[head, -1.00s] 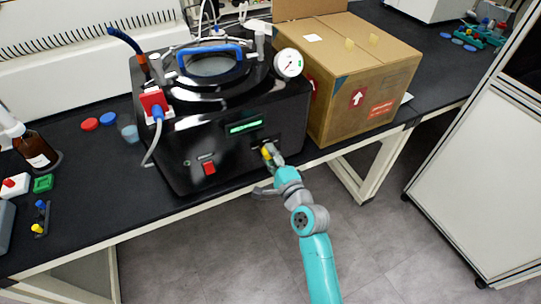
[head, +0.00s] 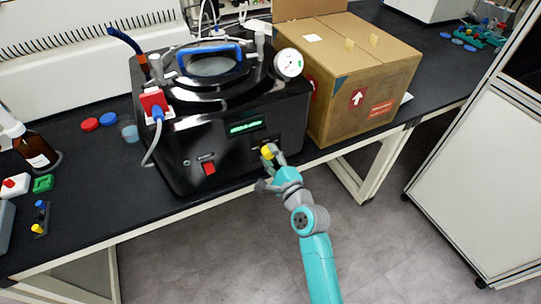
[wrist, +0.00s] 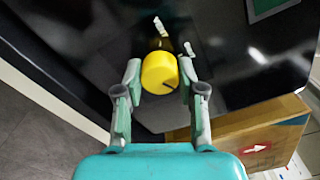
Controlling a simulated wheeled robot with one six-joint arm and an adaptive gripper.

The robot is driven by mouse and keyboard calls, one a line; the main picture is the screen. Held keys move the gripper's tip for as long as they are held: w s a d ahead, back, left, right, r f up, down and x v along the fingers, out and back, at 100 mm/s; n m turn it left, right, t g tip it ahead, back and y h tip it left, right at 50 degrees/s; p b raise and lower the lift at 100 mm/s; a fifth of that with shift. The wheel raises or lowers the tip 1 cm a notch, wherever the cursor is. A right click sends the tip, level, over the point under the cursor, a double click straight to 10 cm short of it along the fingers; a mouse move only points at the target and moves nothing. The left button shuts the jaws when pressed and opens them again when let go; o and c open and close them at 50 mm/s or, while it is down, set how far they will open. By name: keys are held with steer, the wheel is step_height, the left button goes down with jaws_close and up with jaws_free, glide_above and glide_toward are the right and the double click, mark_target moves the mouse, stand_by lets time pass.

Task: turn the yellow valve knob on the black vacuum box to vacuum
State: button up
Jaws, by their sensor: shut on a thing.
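The black vacuum box (head: 222,150) stands on the dark bench, its front face toward me. The yellow valve knob (wrist: 160,73) sits on the lower right of that front face; it also shows in the head view (head: 267,152). My gripper (wrist: 159,78) has its two fingers on either side of the knob and is shut on it. A dark pointer mark (wrist: 172,86) shows on the knob, toward its lower right in the wrist view. The label marks around the knob are too small to read.
A cardboard box (head: 350,80) stands close to the right of the vacuum box. A red switch (head: 209,168) is left of the knob on the same face. The bench's front edge runs just below. Open floor (head: 230,250) lies in front.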

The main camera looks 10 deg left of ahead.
steer(key=o, duration=1.1)
steer(key=shift+o, duration=0.2)
steer(key=v, duration=1.2)
